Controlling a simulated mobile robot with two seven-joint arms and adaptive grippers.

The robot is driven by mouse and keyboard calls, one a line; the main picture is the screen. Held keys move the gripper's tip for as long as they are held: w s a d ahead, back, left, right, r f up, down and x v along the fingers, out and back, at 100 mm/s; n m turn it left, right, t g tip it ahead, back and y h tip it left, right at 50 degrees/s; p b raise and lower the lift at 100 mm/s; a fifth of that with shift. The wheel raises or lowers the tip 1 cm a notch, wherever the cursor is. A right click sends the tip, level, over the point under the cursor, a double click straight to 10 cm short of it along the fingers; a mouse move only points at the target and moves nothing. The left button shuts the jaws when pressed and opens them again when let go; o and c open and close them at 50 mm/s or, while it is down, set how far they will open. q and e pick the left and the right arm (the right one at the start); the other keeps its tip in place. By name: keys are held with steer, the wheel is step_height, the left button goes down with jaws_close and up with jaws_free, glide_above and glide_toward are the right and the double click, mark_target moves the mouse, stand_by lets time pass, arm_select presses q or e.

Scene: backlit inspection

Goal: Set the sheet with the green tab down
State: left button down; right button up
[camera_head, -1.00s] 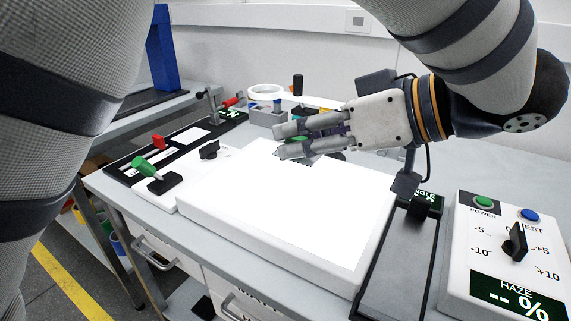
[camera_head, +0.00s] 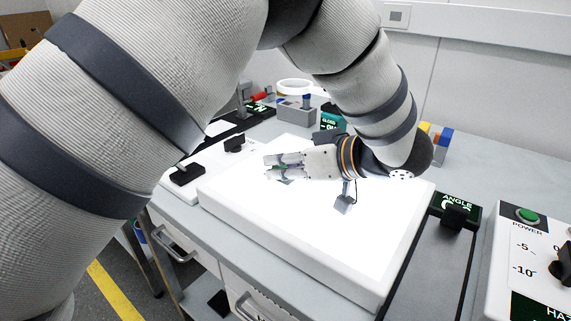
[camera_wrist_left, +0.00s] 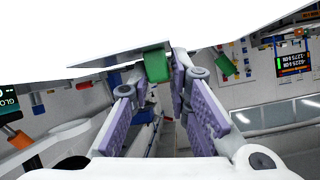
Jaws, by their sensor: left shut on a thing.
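My left gripper (camera_head: 268,167) is over the back left part of the glowing white light panel (camera_head: 300,230), fingers pointing left. It is shut on the green tab (camera_wrist_left: 157,66) of the sheet, which shows between the purple-padded fingers in the left wrist view. The sheet (camera_wrist_left: 115,62) shows there as a thin grey plate beyond the fingertips, close to the bright panel. In the head view the sheet is almost lost in the glare, with only a bit of green under the fingers. I cannot tell whether the sheet touches the panel. My right gripper is out of view.
A black slide with an angle display (camera_head: 457,205) runs along the panel's right side, beside a white control box (camera_head: 530,255). Black knobs (camera_head: 186,174) stand at the left. A white ring (camera_head: 294,87) and small fixtures stand behind. My arm hides much of the left.

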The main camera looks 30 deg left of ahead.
arm_select(q)
steer(key=c, duration=1.5)
jaws_free()
steer(key=shift+f, duration=0.1)
steer(key=shift+r, duration=0.25)
steer(key=v, duration=1.2)
